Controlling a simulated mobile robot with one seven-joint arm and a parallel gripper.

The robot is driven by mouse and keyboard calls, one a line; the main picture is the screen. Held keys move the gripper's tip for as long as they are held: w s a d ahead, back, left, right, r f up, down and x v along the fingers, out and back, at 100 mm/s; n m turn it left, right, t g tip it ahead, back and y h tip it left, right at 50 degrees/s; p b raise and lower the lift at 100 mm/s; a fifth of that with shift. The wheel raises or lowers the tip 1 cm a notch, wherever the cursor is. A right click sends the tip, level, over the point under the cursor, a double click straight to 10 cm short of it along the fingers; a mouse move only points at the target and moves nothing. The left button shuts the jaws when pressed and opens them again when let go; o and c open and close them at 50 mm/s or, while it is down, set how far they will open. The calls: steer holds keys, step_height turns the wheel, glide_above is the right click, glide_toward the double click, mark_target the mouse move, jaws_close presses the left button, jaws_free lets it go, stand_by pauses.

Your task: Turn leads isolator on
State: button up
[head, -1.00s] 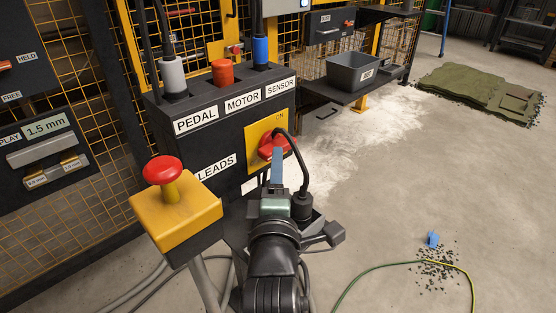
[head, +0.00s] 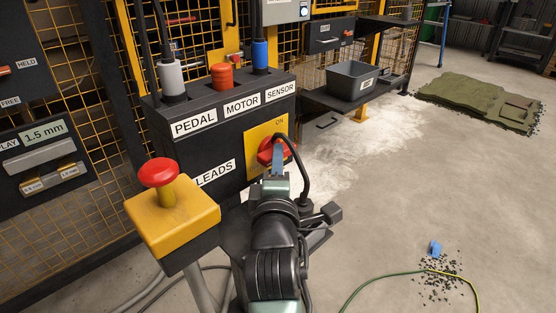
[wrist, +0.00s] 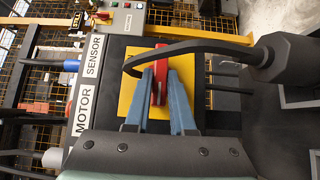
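The LEADS isolator is a red rotary handle (head: 266,152) on a yellow plate (head: 256,138) marked ON at its top, on the right part of the dark front panel. In the wrist view the red handle (wrist: 160,80) lies upright in the picture between the two blue fingers of my gripper (wrist: 161,78). The fingers straddle it, with narrow gaps seemingly left beside it. In the head view my gripper (head: 274,160) reaches the plate from below and partly hides the handle. The handle's exact pointing is hard to tell.
A black cable (wrist: 190,46) loops across the plate from a black plug (wrist: 287,58), close to my fingers. A yellow box with a red mushroom button (head: 158,172) stands left. Grey, red and blue connectors top the panel. Open floor lies right, with a green-yellow cable (head: 400,268).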

jaws_close()
steer(key=shift+r+p, duration=0.15)
steer(key=shift+p, duration=0.45)
steer(key=shift+w+d+r+m+g+y+p, duration=0.25)
steer(key=shift+m+g+y+p, duration=1.15)
steer(key=shift+p, duration=2.25)
steer(key=shift+w+d+r+m+g+y+p, duration=0.15)
steer(key=shift+m+g+y+p, duration=0.6)
steer(key=shift+m+g+p, duration=1.6)
steer(key=shift+w+d+r+m+g+y+p, duration=0.25)
steer(key=shift+m+g+y+p, duration=1.25)
steer(key=shift+p, duration=3.5)
steer(key=shift+s+a+n+g+h, duration=0.1)
steer(key=shift+n+g+h, duration=0.35)
steer(key=shift+n+g, duration=0.25)
steer(key=o, duration=0.7)
jaws_free()
steer(key=shift+o, duration=0.2)
